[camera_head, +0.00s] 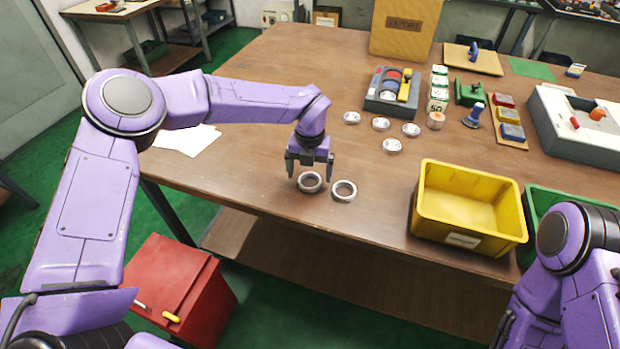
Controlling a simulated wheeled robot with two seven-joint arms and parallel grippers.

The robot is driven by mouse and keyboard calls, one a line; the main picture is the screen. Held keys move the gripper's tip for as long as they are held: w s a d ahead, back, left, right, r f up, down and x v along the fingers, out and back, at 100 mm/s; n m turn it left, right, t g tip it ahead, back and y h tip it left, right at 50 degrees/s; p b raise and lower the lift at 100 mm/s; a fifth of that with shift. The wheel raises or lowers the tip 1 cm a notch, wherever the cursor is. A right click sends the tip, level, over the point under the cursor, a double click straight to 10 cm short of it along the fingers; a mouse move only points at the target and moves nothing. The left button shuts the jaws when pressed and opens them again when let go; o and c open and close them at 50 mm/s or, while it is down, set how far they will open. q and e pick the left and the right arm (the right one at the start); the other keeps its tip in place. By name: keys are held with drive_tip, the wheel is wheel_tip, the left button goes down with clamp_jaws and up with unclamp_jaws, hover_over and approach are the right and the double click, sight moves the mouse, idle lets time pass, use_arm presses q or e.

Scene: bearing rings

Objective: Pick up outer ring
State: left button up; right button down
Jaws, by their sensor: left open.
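Two metal rings lie close together on the brown table near its front edge. The left ring (310,182) is directly below my left gripper (311,177), and the right ring (344,191) is just to the right of it. I cannot tell from their looks which one is the outer ring. My left gripper points down and is open, with its fingers to either side of the left ring. I cannot tell whether the fingertips touch the table. Only part of my right arm shows at the lower right; its gripper is not visible.
A yellow bin (470,205) stands right of the rings, with a green bin (550,200) beyond it. Several small round pieces (381,124) lie behind the rings, near a grey tray (392,93). White papers (188,138) lie to the left. A red cabinet (180,290) stands below.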

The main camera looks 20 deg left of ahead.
use_arm(q)
wheel_tip(320, 180, down, 2)
drive_tip(key=c, duration=1.2)
